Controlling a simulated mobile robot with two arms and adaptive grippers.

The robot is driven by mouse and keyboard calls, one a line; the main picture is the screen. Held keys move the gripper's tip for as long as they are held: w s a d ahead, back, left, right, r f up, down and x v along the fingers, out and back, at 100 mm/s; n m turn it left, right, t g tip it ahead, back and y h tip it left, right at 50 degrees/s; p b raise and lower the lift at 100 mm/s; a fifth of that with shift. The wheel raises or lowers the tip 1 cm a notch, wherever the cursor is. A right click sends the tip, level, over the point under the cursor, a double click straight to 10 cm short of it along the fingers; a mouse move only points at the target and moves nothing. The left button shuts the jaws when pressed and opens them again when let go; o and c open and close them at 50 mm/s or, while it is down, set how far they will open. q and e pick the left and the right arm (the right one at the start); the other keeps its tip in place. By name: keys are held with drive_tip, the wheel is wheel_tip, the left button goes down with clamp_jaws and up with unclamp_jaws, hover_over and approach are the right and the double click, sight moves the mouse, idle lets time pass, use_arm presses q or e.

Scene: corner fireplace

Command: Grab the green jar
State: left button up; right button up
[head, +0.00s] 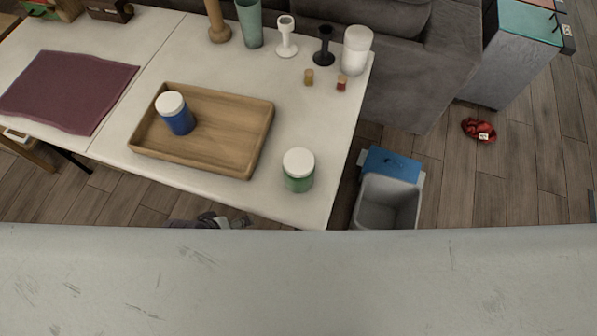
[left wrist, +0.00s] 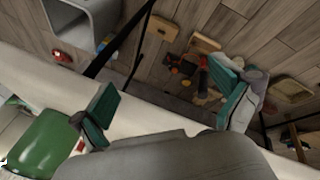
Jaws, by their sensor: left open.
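The green jar (head: 299,182) has a white lid and stands upright near the front right corner of the white table (head: 262,207). In the left wrist view, a green rounded body (left wrist: 42,145), which looks like this jar, shows at the lower left, cut by the frame edge. My left gripper (left wrist: 165,84) is open, with its teal fingers apart and nothing between them. The jar is outside the fingers, to their left in that view. In the head view a small part of the left gripper (head: 212,221) shows below the table's front edge. My right gripper is not in view.
A wooden tray (head: 222,152) holding a blue jar (head: 178,122) with a white lid lies left of the green jar. Candle holders, small jars and a white canister (head: 356,50) stand farther back. A grey bin (head: 387,202) stands on the floor right of the table.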

use_arm(q)
drive_tip(key=w+d+r+n+t+h, duration=0.25)
drive_tip(key=d+r+n+h, duration=0.25)
drive_tip(key=r+n, duration=0.65)
drive_tip(key=n+t+h, duration=0.2)
drive_tip(key=n+h, duration=0.1)
drive_tip(key=n, duration=0.7)
approach(297, 162)
drive_tip(key=p+x, duration=0.1)
drive_tip(key=x, duration=0.4)
drive_tip(key=shift+w+d, duration=0.2)
drive_tip(key=x, duration=0.5)
drive_tip(key=shift+f+p, duration=0.15)
drive_tip(key=shift+p, duration=0.15)
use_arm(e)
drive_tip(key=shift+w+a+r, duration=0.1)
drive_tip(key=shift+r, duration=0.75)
use_arm(q)
drive_tip(key=shift+c, duration=1.2)
drive_tip(key=c, duration=1.4)
drive_tip(key=shift+c, duration=0.2)
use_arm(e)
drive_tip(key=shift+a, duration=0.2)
